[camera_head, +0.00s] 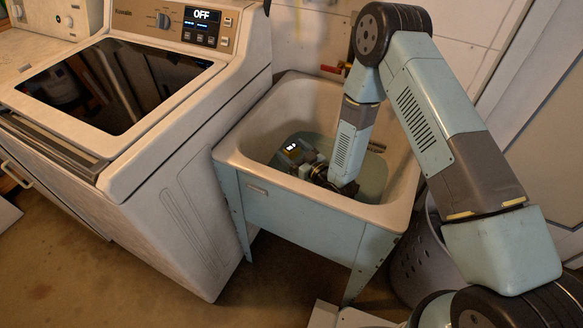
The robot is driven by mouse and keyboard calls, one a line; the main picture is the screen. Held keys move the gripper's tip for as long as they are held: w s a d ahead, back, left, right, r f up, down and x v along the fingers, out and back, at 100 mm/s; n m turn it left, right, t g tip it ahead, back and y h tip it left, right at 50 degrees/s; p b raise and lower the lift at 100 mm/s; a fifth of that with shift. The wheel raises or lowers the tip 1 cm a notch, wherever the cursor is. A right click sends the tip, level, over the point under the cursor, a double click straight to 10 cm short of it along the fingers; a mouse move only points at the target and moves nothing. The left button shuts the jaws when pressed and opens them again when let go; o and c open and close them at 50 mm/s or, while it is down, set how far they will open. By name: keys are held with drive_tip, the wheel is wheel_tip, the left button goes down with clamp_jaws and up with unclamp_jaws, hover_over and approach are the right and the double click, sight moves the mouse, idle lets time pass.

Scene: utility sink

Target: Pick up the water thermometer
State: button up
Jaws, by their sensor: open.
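The water thermometer (291,147) appears as a small dark device with lit white digits, at the left side of the sink basin. It is small in the picture and its lower part is hard to make out. My arm reaches down into the sink (400,208) from the right. My gripper (308,165) is low in the basin, just right of the thermometer and close to it. It is open. I cannot tell whether its fingers touch the thermometer or are around it, because the dark parts run together.
Water (373,175) stands in the basin, whose raised rim surrounds my gripper. A washing machine (178,165) showing OFF stands left of the sink. A red-handled tap (331,69) is at the back wall. A grey perforated basket (420,262) stands at the sink's right.

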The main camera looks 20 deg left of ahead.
drive_tip(key=shift+x, duration=1.35)
drive_tip(key=c, duration=1.5)
clamp_jaws()
drive_tip(key=shift+r, duration=0.1)
